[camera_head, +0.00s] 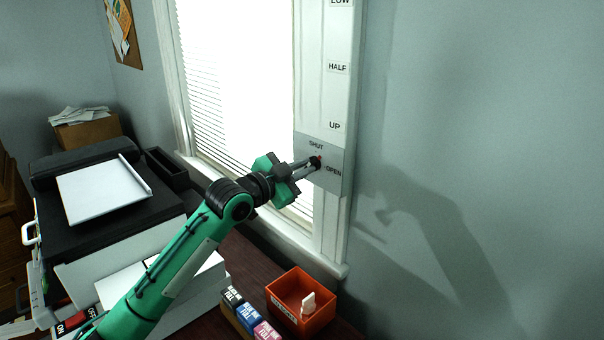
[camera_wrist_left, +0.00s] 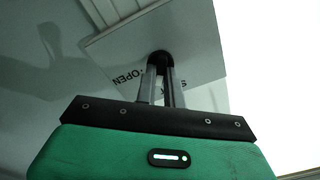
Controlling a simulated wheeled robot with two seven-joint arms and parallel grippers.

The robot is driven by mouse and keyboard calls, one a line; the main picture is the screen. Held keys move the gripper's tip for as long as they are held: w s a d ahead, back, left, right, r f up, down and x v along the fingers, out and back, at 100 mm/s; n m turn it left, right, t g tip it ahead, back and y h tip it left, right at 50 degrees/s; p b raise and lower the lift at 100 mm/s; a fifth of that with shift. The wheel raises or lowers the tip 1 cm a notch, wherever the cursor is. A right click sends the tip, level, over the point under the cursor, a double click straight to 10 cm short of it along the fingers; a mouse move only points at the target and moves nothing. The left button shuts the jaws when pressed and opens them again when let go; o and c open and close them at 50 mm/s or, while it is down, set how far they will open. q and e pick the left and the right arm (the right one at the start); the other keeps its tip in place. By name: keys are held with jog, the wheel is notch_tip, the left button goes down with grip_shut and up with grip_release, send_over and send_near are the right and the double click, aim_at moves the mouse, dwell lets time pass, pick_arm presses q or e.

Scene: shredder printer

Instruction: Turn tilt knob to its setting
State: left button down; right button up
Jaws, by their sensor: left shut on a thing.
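The tilt knob (camera_head: 316,162) is a small dark knob with a bit of red on a grey plate (camera_head: 333,178), below a white strip on the window frame. The plate carries the words SHUT above the knob and OPEN to its lower right. My left gripper (camera_head: 312,163) reaches it from the left, its fingers shut on the knob. In the left wrist view the knob (camera_wrist_left: 161,58) is dark and round between the fingertips, with OPEN upside down beside it. The fingers hide most of the knob, so I cannot tell its pointing direction. My right gripper is not in view.
The white strip above has LOW, HALF and UP labels (camera_head: 336,126). A bright window with blinds (camera_head: 215,90) is to the left. An orange bin (camera_head: 300,305), ink boxes (camera_head: 250,318) and a printer (camera_head: 105,195) sit below. The wall at right is clear.

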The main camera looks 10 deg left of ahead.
pick_arm(q)
jog(key=m, duration=0.3)
jog(key=shift+r+m, duration=0.1)
jog(key=shift+m, duration=0.3)
jog(key=m+p, duration=0.1)
jog(key=m, duration=0.1)
jog(key=shift+m, duration=0.4)
jog(key=m+p, duration=0.2)
jog(key=m, duration=0.2)
jog(key=shift+f+p, duration=0.2)
jog(key=shift+p, duration=0.15)
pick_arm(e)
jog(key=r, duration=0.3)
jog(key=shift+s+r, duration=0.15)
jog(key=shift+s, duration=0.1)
pick_arm(q)
jog(key=shift+d+m, duration=0.1)
jog(key=shift+m, duration=0.2)
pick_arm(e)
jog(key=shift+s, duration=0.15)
pick_arm(q)
jog(key=c, duration=1.5)
grip_release()
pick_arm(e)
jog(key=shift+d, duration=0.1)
